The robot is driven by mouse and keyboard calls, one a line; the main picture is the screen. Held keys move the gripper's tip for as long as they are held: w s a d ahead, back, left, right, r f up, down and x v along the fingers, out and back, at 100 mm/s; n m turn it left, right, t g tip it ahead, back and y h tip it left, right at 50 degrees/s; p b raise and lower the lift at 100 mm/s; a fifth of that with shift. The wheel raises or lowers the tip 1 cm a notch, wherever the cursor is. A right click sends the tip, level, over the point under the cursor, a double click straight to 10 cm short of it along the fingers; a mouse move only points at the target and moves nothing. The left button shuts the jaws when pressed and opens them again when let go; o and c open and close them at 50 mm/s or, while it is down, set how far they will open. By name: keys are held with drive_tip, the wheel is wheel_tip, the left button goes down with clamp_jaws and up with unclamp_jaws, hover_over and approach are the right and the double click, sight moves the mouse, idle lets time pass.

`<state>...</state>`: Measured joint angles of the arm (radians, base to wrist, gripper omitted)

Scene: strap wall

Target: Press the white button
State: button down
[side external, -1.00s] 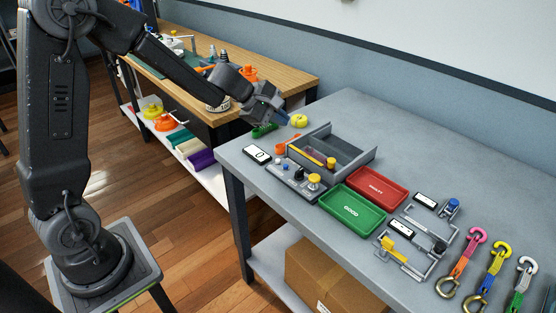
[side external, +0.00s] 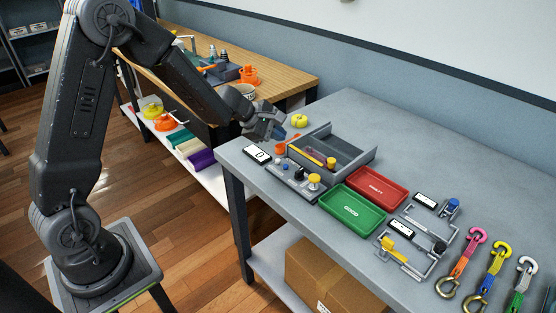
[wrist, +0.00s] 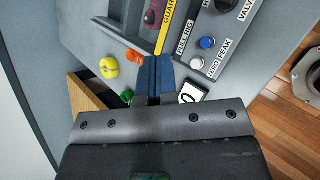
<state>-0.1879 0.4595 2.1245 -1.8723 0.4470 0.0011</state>
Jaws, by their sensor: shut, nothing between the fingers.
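The white button (wrist: 196,62) sits on the grey control panel (wrist: 222,62), at the end marked ZERO PEAK, beside a blue button (wrist: 207,42). In the side view the white button (side external: 278,160) is a small pale dot at the panel's left end (side external: 296,184). My gripper (side external: 277,138) is above the table's left end, near the panel. In the wrist view its blue-grey fingers (wrist: 155,72) are together and empty, left of the white button and apart from it in the picture. Its height above the table is hard to tell.
A display reading 0 (side external: 257,153) lies left of the panel. A grey divided bin (side external: 345,152) stands behind it, with orange and yellow (side external: 299,120) items near my gripper. Green (side external: 352,209) and red (side external: 377,187) trays lie to the right.

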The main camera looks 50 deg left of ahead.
sight(278, 161)
drive_tip(key=shift+f, duration=2.6)
drive_tip(key=shift+f, duration=0.4)
drive_tip(key=shift+f, duration=0.45)
idle(0.5)
drive_tip(key=shift+r, duration=0.85)
drive_tip(key=shift+r, duration=2.5)
